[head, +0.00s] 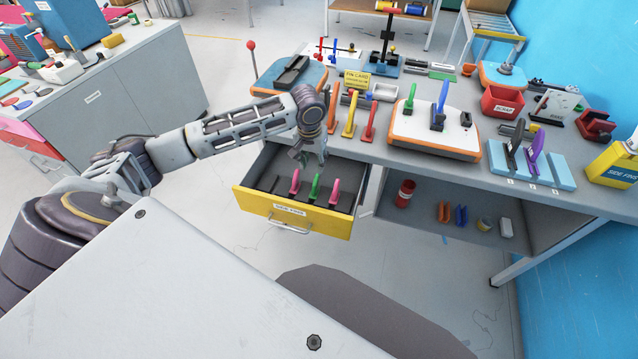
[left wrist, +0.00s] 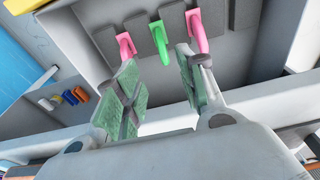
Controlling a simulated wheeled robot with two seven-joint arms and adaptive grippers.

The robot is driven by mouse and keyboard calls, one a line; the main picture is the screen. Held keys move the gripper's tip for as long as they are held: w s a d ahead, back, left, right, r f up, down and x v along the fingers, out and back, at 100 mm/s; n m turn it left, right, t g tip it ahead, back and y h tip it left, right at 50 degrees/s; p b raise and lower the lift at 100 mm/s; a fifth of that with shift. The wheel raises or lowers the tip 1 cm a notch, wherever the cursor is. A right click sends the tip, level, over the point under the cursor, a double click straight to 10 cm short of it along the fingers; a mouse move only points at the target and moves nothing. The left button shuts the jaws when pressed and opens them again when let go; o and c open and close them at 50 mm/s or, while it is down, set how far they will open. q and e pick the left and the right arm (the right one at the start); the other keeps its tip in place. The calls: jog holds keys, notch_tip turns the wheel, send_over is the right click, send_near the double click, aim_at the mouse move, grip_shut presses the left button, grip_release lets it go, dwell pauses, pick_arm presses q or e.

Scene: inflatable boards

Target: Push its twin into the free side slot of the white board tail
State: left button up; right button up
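The white board tail (head: 405,128) with an orange rim lies on the grey workbench. A green fin (head: 410,97) and a taller blue fin (head: 439,108) stand upright on it; a small dark and red piece (head: 466,119) sits near its right edge. The open yellow-fronted drawer (head: 285,214) below holds a green fin (head: 315,188) between two pink fins (head: 295,182) (head: 335,193). My left gripper (head: 309,156) is above the drawer. In the left wrist view its pads (left wrist: 158,72) are apart, with the green fin (left wrist: 158,38) showing beyond the gap. My right gripper is out of view.
Red, yellow and orange fins (head: 350,116) stand along the bench's front edge above the drawer. A blue board (head: 270,82) and red scrap bin (head: 501,101) sit on the bench. A shelf below holds a red can (head: 404,193). The floor left of the drawer is clear.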

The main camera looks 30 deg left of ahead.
pick_arm(q)
send_over(315, 182)
jog(key=f, duration=0.7)
jog(key=shift+s+f+b, duration=0.2)
jog(key=shift+f+b, duration=0.05)
jog(key=shift+b, duration=0.15)
jog(key=shift+f, duration=0.8)
jog(key=shift+w+f, duration=0.1)
jog(key=shift+f, duration=0.25)
notch_tip(315, 182, down, 3)
jog(key=shift+w+a+r, duration=0.1)
jog(key=shift+w+f+b, duration=0.1)
jog(key=shift+f+b, duration=0.2)
jog(key=shift+f, duration=0.1)
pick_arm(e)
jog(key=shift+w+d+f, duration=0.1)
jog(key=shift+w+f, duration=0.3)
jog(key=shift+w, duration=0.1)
